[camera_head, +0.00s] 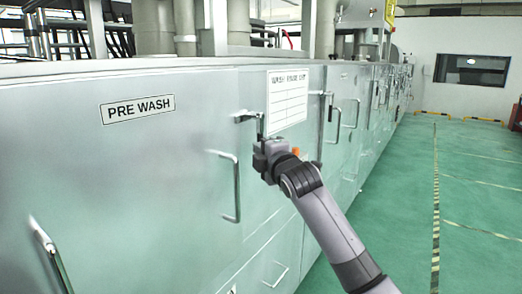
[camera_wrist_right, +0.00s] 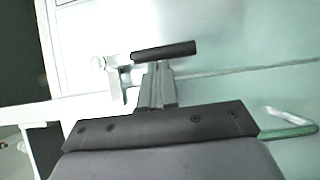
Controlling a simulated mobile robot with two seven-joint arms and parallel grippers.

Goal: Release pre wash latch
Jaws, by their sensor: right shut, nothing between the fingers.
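The pre wash latch (camera_head: 247,116) is on the steel cabinet front, right of the PRE WASH label (camera_head: 138,108). In the right wrist view, its dark handle (camera_wrist_right: 165,51) lies across the picture, joined to a metal bracket (camera_wrist_right: 113,75) on its left. My right gripper (camera_head: 263,143) is shut and empty just below the latch. In the right wrist view, its fingertips (camera_wrist_right: 157,70) are close to the dark handle; I cannot tell whether they touch. My left gripper is not in view.
A white sheet (camera_head: 287,100) is on the cabinet just right of the latch. Bar handles stick out of the panels at the lower left (camera_head: 50,256) and below the latch (camera_head: 235,187). The green floor (camera_head: 400,200) to the right is open.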

